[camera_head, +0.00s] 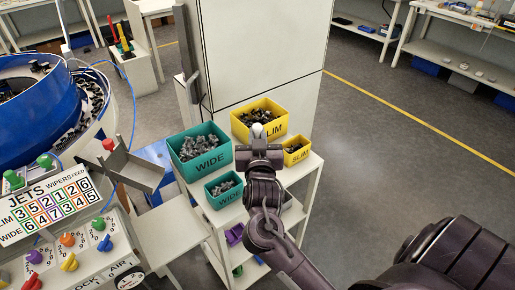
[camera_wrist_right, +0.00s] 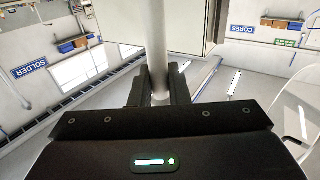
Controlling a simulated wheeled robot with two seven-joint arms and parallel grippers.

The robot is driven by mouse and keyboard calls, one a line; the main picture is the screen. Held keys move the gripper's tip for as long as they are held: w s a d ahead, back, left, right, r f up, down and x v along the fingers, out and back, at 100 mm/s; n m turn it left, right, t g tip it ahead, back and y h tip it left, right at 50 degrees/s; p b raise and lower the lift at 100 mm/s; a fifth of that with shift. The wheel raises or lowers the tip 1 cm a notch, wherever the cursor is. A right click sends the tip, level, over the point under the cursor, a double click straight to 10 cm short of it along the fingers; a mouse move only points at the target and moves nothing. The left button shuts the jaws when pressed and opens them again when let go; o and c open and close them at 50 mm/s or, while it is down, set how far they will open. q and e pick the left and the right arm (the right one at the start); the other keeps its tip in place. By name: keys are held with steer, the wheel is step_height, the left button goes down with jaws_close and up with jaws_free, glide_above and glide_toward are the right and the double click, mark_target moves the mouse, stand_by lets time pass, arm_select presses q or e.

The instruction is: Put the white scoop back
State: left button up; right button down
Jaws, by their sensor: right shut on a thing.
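My right gripper (camera_head: 258,150) is over the top of the small white shelf unit, among the bins. In the wrist view the right gripper (camera_wrist_right: 158,86) is shut on a pale round handle, taken to be the white scoop (camera_wrist_right: 157,40), which runs up out of the picture. In the head view only a small white end of the scoop (camera_head: 257,129) shows beyond the fingers, in front of the large yellow SLIM bin (camera_head: 278,128). The scoop's bowl cannot be made out. My left gripper is not in view.
A large teal WIDE bin (camera_head: 184,164) and small teal WIDE bin (camera_head: 216,197) stand left of the gripper, a small yellow SLIM bin (camera_head: 305,150) right. All hold small parts. A white cabinet (camera_head: 270,50) stands behind. A blue bowl feeder (camera_head: 50,112) and control panel (camera_head: 75,250) are left.

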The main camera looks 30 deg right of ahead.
step_height(320, 180, down, 4)
steer(key=shift+r, duration=0.2)
steer(key=shift+f, duration=0.4)
steer(key=c, duration=1.4)
jaws_free()
steer(key=shift+f, duration=0.15)
steer(key=shift+r, duration=0.25)
steer(key=shift+b+v, duration=0.8)
steer(key=shift+v, duration=5.2)
